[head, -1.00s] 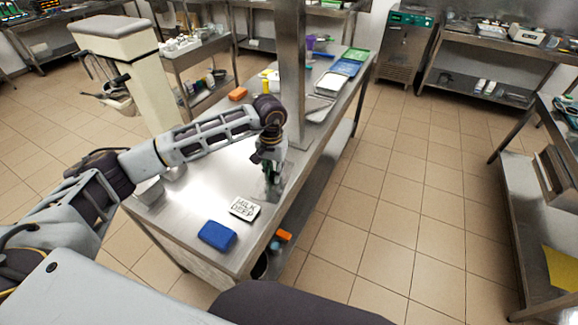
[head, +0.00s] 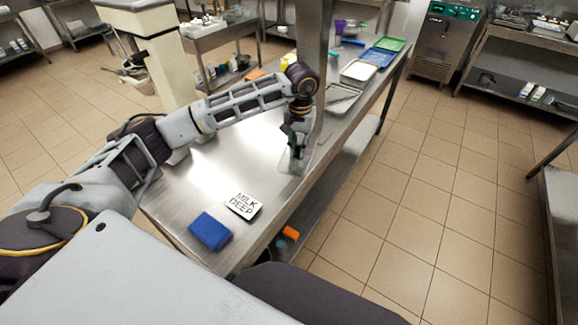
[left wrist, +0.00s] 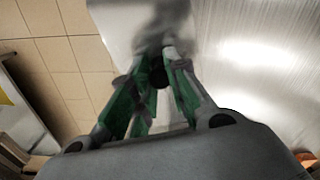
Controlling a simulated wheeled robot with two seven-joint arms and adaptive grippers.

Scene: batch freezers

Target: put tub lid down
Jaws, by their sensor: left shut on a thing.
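My left gripper (head: 296,152) points down over the right edge of the steel table, beyond the card. It is shut on the tub lid (head: 287,165), a pale, see-through flat piece that is hard to make out against the steel. In the left wrist view the green-padded fingers (left wrist: 160,60) meet at the pale grey lid (left wrist: 112,22). I cannot tell whether the lid touches the table. My right gripper is in neither view.
The steel table (head: 205,180) has bare room left of the gripper. A white card reading "MILK DEEP" (head: 243,206) and a blue block (head: 210,231) lie near its front. A steel post (head: 312,50) rises close behind the gripper. Trays (head: 360,70) lie farther back.

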